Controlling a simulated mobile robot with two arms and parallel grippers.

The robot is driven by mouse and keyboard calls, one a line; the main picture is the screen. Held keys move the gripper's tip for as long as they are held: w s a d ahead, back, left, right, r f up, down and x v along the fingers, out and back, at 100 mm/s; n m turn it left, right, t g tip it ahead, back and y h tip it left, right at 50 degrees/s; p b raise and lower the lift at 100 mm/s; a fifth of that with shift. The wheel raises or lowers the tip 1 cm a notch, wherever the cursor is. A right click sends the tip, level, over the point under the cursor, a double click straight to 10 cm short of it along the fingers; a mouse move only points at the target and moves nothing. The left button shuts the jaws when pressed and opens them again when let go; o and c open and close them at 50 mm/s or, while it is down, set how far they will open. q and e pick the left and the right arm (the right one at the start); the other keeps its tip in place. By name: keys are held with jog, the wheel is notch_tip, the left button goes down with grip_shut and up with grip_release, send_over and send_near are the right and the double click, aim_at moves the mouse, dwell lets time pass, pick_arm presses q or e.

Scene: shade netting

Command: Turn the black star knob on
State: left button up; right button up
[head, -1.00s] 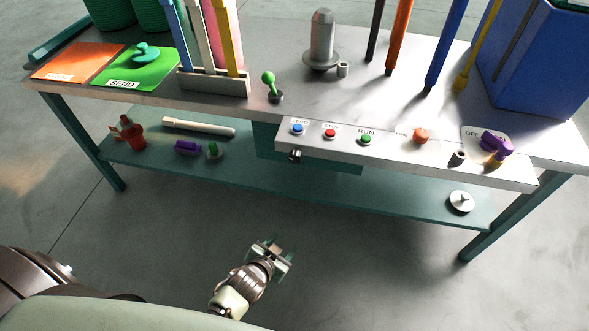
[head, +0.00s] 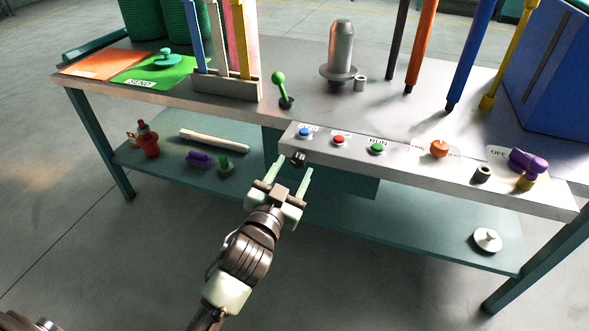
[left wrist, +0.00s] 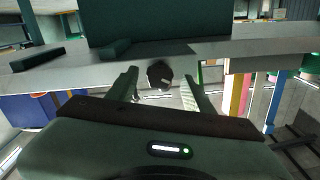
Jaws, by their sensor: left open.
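The black star knob (head: 298,159) sits on the front face of the grey control panel (head: 405,165), below the blue button. In the left wrist view the dark round knob (left wrist: 160,74) shows between my two fingers, with a pale mark on it. My left gripper (head: 295,166) is open, its pale fingers pointing at the knob from the front, one on each side in the picture. The fingers also show in the left wrist view (left wrist: 163,80). I cannot tell whether the fingertips reach around the knob; no contact shows. My right gripper is not in view.
Blue (head: 305,132), red (head: 339,139) and green (head: 377,148) buttons sit on the panel top. An orange knob (head: 439,149) and a purple handle (head: 526,161) are farther right. A green-balled lever (head: 281,87) stands behind. A lower shelf (head: 400,225) runs below.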

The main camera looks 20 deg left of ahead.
pick_arm(q)
jog(key=shift+w, duration=0.8)
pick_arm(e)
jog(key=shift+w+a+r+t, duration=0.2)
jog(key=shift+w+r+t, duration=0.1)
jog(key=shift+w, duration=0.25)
